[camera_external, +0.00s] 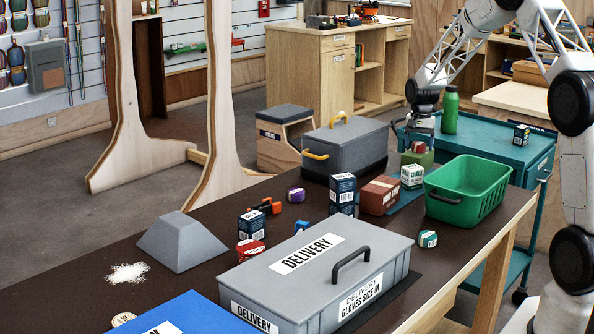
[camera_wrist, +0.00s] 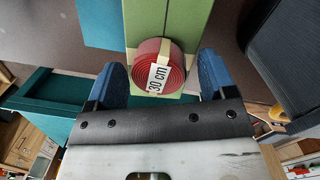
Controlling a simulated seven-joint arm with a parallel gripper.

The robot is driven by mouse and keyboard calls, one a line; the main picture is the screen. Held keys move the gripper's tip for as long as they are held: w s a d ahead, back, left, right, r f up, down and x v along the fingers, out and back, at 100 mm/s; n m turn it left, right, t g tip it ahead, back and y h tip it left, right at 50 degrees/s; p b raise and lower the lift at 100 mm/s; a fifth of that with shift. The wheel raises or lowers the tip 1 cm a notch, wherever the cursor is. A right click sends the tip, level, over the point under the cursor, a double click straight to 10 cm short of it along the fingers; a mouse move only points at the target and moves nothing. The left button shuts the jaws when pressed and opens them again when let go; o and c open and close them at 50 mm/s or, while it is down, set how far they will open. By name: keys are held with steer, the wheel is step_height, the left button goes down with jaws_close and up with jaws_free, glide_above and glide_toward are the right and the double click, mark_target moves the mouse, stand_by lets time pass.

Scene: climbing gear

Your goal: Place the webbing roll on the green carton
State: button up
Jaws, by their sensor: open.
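The webbing roll (camera_wrist: 158,72) is a red coil with a pale band and a "30 cm" tag. In the wrist view it sits against the green carton (camera_wrist: 187,22), between the blue fingers of my gripper (camera_wrist: 161,66). The fingers are open, with a visible gap on the roll's right side; contact on the left is unclear. In the external view the roll (camera_external: 418,146) shows as a small red shape on top of the green carton (camera_external: 424,159), directly below my gripper (camera_external: 420,134), and is partly hidden.
A green basket (camera_external: 468,192), a white chalk box (camera_external: 412,176), a brown-red box (camera_external: 379,196) and a grey cooler case (camera_external: 344,146) stand around the carton. A teal cart (camera_external: 500,150) with a green bottle (camera_external: 450,110) is behind.

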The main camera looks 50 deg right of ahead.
mark_target(418, 143)
step_height(418, 143, up, 12)
steer(key=shift+w+d, duration=0.25)
steer(key=shift+d, duration=0.2)
stand_by(0.7)
steer(key=s+a+r+n, duration=0.2)
steer(key=s+a+r, duration=0.3)
steer(key=a, duration=0.4)
steer(key=s+a+r+n+t, duration=0.15)
steer(key=s+a+r, duration=0.3)
steer(key=a, duration=0.45)
steer(key=s+a+r+n, duration=0.35)
steer(key=s+a, duration=0.25)
steer(key=a, duration=0.3)
steer(key=s+a+n, duration=0.2)
steer(key=s+a, duration=0.3)
steer(key=s, duration=0.4)
steer(key=s+a+f+n+t, duration=0.1)
steer(key=s+a+n, duration=0.1)
steer(key=s+a, duration=0.4)
steer(key=s+a+n+h, duration=0.1)
steer(key=s+a, duration=0.4)
steer(key=s, duration=0.7)
steer(key=shift+a+f+n+t, duration=0.25)
steer(key=shift+a+n+t, duration=0.1)
steer(key=shift+n, duration=0.25)
